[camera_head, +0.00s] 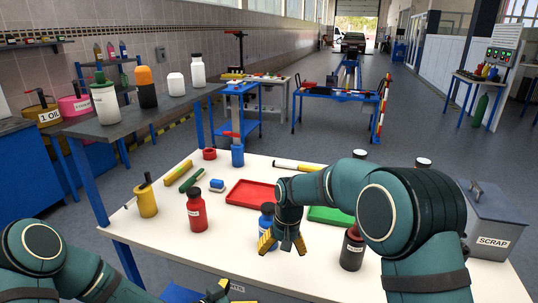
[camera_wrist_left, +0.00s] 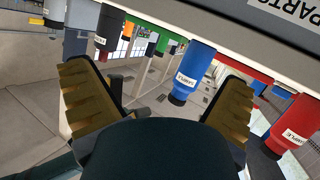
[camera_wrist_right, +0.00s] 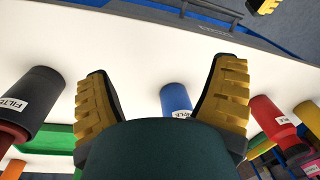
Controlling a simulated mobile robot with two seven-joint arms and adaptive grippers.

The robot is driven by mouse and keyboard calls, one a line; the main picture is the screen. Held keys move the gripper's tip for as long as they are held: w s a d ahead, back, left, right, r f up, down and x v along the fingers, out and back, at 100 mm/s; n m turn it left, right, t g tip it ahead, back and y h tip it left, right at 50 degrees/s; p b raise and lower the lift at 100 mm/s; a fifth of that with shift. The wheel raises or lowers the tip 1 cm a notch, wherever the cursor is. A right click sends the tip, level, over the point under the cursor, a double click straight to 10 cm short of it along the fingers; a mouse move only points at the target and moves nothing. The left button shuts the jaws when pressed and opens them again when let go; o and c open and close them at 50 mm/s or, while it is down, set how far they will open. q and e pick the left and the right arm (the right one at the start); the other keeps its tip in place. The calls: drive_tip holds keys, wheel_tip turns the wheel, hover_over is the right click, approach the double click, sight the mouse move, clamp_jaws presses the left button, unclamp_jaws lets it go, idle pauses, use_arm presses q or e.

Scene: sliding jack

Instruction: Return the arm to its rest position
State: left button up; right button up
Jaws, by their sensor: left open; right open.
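My right gripper (camera_head: 283,244) is open over the front middle of the white table. In the head view its yellow fingers are in front of the blue bottle (camera_head: 266,219) and partly hide it. In the right wrist view the fingers (camera_wrist_right: 165,108) are apart, with the blue bottle (camera_wrist_right: 176,98) beyond the gap and nothing gripped. My left gripper (camera_head: 215,292) is low at the table's front edge, mostly cut off by the frame. In the left wrist view its fingers (camera_wrist_left: 160,100) are wide apart and empty, with the blue bottle (camera_wrist_left: 194,75) beyond them.
A red bottle (camera_head: 196,210) stands left of the blue one and a dark bottle (camera_head: 352,247) stands to the right. Red (camera_head: 240,203) and green (camera_head: 322,218) trays lie behind. A yellow can (camera_head: 146,201) stands at left, a grey scrap bin (camera_head: 492,205) at right.

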drive_tip(key=s+d+f+m+y, duration=0.1)
drive_tip(key=s+d+f, duration=0.1)
drive_tip(key=s+f, duration=0.5)
drive_tip(key=s+d+f+y, duration=0.1)
drive_tip(key=s+d+f, duration=0.25)
drive_tip(key=f, duration=0.55)
use_arm(q)
drive_tip(key=s+a+f+n+g+y, duration=0.1)
drive_tip(key=s+f+n+g+y, duration=0.2)
drive_tip(key=s, duration=0.6)
drive_tip(key=s+a+f+n+g+y, duration=0.1)
drive_tip(key=s+f+n+g+y, duration=0.3)
drive_tip(key=s+f, duration=0.3)
drive_tip(key=s+n+g, duration=0.1)
drive_tip(key=s, duration=0.1)
drive_tip(key=shift+s+a+f, duration=0.2)
drive_tip(key=shift+s+a, duration=0.1)
drive_tip(key=shift+a, duration=0.1)
use_arm(e)
drive_tip(key=s+f, duration=0.2)
drive_tip(key=s, duration=0.5)
drive_tip(key=s+d+f+m+t, duration=0.1)
drive_tip(key=s+f, duration=0.1)
drive_tip(key=s, duration=0.6)
drive_tip(key=shift+s+m+t+y, duration=0.15)
drive_tip(key=shift+m+t+y, duration=0.15)
